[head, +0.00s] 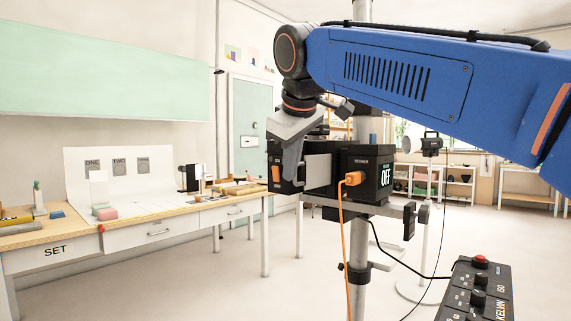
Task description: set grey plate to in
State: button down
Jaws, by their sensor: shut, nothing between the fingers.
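A grey plate (318,171) sits at the side of a black device (368,172), which is mounted on a metal stand. The plate shows as a flat, light grey panel between the device's black parts. My gripper (291,178) points down at the left of the plate, with its grey fingers together. It overlaps the left black part of the device, and I cannot tell whether it touches the plate. The gripper hides part of the area left of the plate. How far the plate is pushed in cannot be told from this view.
A clamp knob (409,220) sticks out below right. A control box (477,291) stands at lower right. A workbench (150,222) with props is at left. Open floor lies between.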

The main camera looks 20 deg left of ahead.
aim_at(318, 172)
jog(key=shift+w+d, duration=0.1)
jog(key=shift+w, duration=0.3)
jog(key=w+d, duration=0.1)
jog(key=w, duration=0.2)
jog(key=w+d, duration=0.2)
jog(key=w, duration=0.1)
jog(key=w+d, duration=0.1)
jog(key=w, duration=0.3)
jog(key=shift+d, duration=0.15)
jog(key=v, duration=1.7)
jog(key=shift+r, duration=0.2)
jog(key=shift+s+d, duration=0.15)
